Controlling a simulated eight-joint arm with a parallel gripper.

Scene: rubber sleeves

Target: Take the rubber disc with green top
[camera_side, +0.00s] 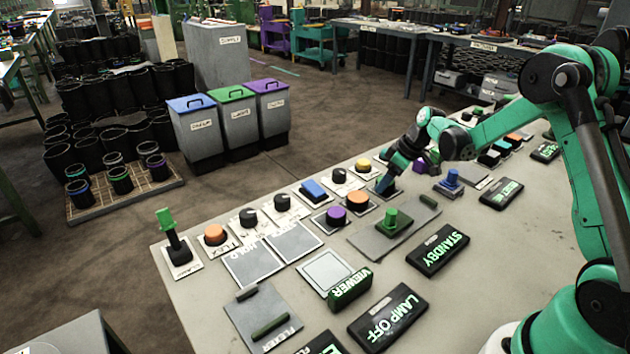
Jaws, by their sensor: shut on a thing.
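I cannot make out a rubber disc with a green top in this view. A black sleeve with a green band (120,181) stands on a pallet at the left, far from my gripper.
The table (200,305) carries a green-topped lever (168,229), knobs, buttons and raised labels such as STANDBY (438,248). Bins with blue, green (231,93) and purple lids stand behind it. The floor between is clear.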

